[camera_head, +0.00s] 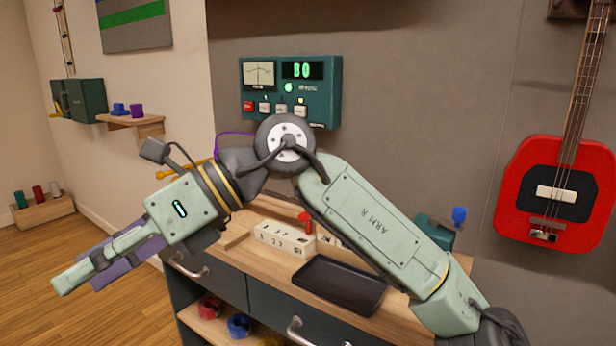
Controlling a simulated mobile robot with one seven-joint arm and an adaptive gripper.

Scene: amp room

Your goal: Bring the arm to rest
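My arm reaches from the lower right, bends at the black elbow joint in the middle, and extends down to the left. My gripper (84,276) is at the lower left, in the air in front of the wooden floor and left of the workbench. One pale green finger faces me and hides the other side, so I cannot tell how far it is open. A purple surface (130,268) shows behind the finger. I cannot tell whether it is part of the gripper or a separate thing.
The workbench (400,303) bears a black tray (340,284), a white numbered block (285,238) and a teal device (434,232) behind my arm. A teal meter panel (322,104) hangs above. A red guitar (553,222) hangs at right. A small shelf (150,126) and a wooden crate (42,213) are at left.

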